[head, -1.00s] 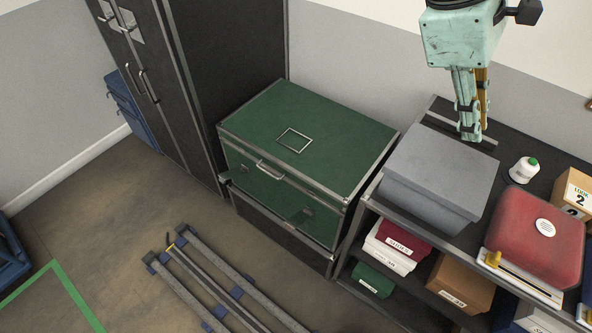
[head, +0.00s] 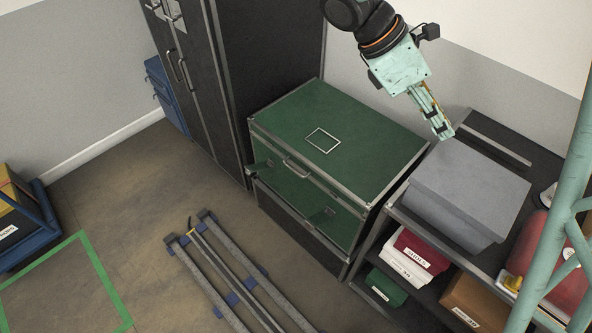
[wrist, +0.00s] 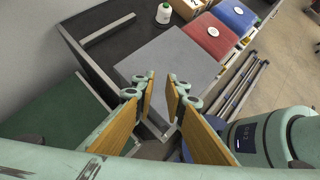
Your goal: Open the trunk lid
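The green trunk (head: 310,190) has metal edges and stands against the wall, beside the dark cabinet. Its lid (head: 350,125) is down, with a pale square outline on top. A metal handle (head: 297,168) is at the front edge of the lid. My gripper (head: 446,135) is above the grey box, to the right of the trunk, apart from the lid. In the wrist view my gripper (wrist: 162,84) shows a gap between its yellow-padded fingers, with nothing held. The green lid (wrist: 62,128) shows at the lower left there; its handle is not visible in that view.
A grey box (head: 465,190) stands on a dark shelf unit right of the trunk, with labelled boxes (head: 418,250) below. A dark cabinet (head: 265,60) is left of the trunk. Floor rails (head: 222,270) lie in front. The space above the trunk lid is clear.

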